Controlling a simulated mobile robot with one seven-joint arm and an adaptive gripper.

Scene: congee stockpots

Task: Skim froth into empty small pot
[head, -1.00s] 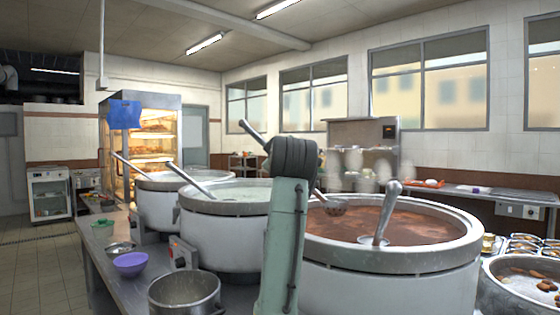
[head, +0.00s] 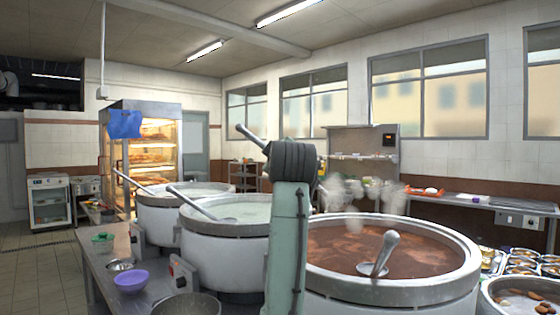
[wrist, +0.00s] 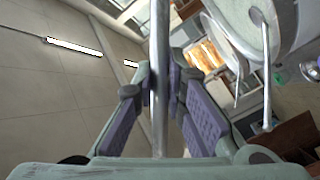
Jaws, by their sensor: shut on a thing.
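My gripper (wrist: 158,88) is shut on a thin metal handle (wrist: 158,35), seen in the wrist view between its purple pads. In the head view my arm hides the gripper; only the handle's upper end (head: 248,134) sticks out at the upper left of it. The tool's bowl is hidden. The large pot of red-brown liquid (head: 330,255) stands right of my arm, with faint steam above it. A second ladle (head: 382,252) rests in it. I cannot make out froth clearly. A small metal pot (head: 186,304) is at the bottom edge, cut off; its contents cannot be told.
Two large pots of pale liquid (head: 228,245) (head: 165,215) stand left of my arm, each with a ladle. A purple bowl (head: 131,282) and a green bowl (head: 102,242) sit on the steel counter (head: 135,303). A pot of brown pieces (head: 520,297) and metal tins (head: 522,262) are at right.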

